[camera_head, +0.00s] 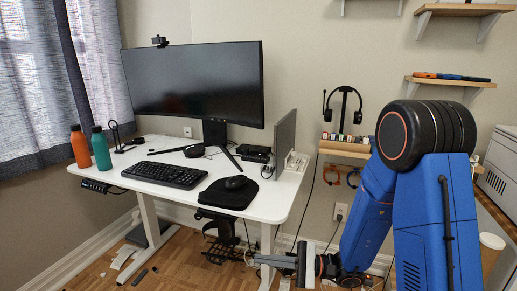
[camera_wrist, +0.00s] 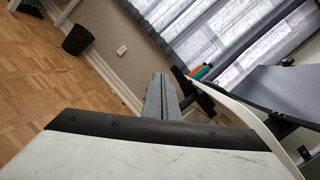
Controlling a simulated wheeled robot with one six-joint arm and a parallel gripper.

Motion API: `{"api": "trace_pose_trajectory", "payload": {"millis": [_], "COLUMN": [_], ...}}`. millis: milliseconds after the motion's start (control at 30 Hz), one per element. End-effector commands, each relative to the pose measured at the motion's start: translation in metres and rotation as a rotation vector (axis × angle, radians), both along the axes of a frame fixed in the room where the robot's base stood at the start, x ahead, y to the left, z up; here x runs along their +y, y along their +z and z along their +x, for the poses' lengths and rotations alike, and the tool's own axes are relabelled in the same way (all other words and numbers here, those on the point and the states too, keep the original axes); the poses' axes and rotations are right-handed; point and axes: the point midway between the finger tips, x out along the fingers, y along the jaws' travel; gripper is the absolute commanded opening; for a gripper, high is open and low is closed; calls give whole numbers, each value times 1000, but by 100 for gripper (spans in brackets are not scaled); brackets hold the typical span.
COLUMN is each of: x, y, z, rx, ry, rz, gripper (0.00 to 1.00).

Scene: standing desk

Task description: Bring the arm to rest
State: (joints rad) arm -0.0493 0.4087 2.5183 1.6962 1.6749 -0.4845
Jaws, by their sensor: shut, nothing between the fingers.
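My gripper (camera_head: 252,259) is low in front of the desk's right front side in the head view, below the level of the white desktop (camera_head: 150,187). It points left and holds nothing. In the wrist view its grey fingers (camera_wrist: 162,98) are together, beyond the pale, dark-edged housing at the bottom. My blue arm is folded at the right of the head view, with its elbow high. In the wrist view the desk's edge (camera_wrist: 252,122) is to the right of the fingers.
A headset stand (camera_head: 343,112) is on a wall shelf beside my arm. Papers (camera_head: 128,262) lie on the floor. A dark bin (camera_wrist: 77,40) stands by the wall.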

Motion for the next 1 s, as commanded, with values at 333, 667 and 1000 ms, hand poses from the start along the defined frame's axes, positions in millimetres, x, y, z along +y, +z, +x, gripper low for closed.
{"api": "trace_pose_trajectory", "payload": {"millis": [333,667,1000], "x": [-4,-33,-84], "y": [30,38,32], "z": [-66,-137,-184], "rx": [-113,-270,-454], "ry": [199,387,494], "rz": [-167,-441,-775], "gripper": [0,0,0]}}
